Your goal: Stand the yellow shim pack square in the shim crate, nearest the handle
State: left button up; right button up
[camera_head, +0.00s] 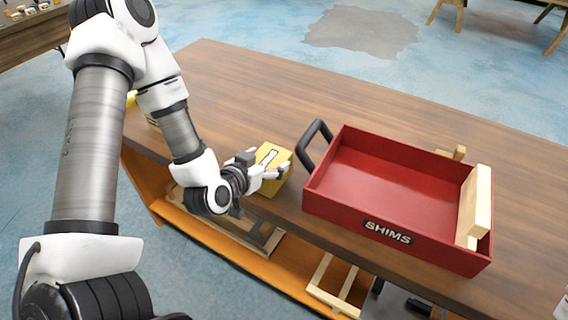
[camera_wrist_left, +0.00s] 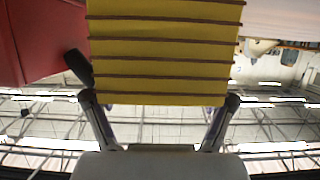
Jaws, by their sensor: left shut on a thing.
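The yellow shim pack (camera_head: 272,164) is at the front edge of the wooden table, left of the shim crate. My left gripper (camera_head: 264,172) is shut on it. In the left wrist view the yellow shim pack (camera_wrist_left: 165,50) shows dark stripes between its layers, with a finger of the left gripper (camera_wrist_left: 160,112) at each side. The red shim crate (camera_head: 340,209) stands on the table, labelled SHIMS. Its black handle (camera_head: 313,141) is on the left end, close to the pack. The crate floor is bare on the handle side. My right gripper is out of view.
Pale wooden boards (camera_head: 474,205) stand at the crate's right end. A small wooden piece (camera_head: 459,153) shows behind the crate's far wall. A yellow item (camera_head: 131,98) is partly hidden behind my left arm.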

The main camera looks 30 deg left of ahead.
aim_at(279, 149)
pick_arm(q)
jog(key=w, duration=0.3)
jog(key=w+p, duration=0.1)
jog(key=w, duration=0.3)
jog(key=shift+w+a+r, duration=0.2)
jog(key=shift+w, duration=0.05)
jog(key=shift+f, duration=0.75)
jog(key=shift+w+f, duration=0.1)
jog(key=shift+f, duration=0.15)
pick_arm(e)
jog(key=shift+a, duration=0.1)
pick_arm(q)
jog(key=shift+f, duration=0.1)
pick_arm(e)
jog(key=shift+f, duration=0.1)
pick_arm(q)
jog(key=o, duration=1.2)
jog(key=shift+o, duration=0.2)
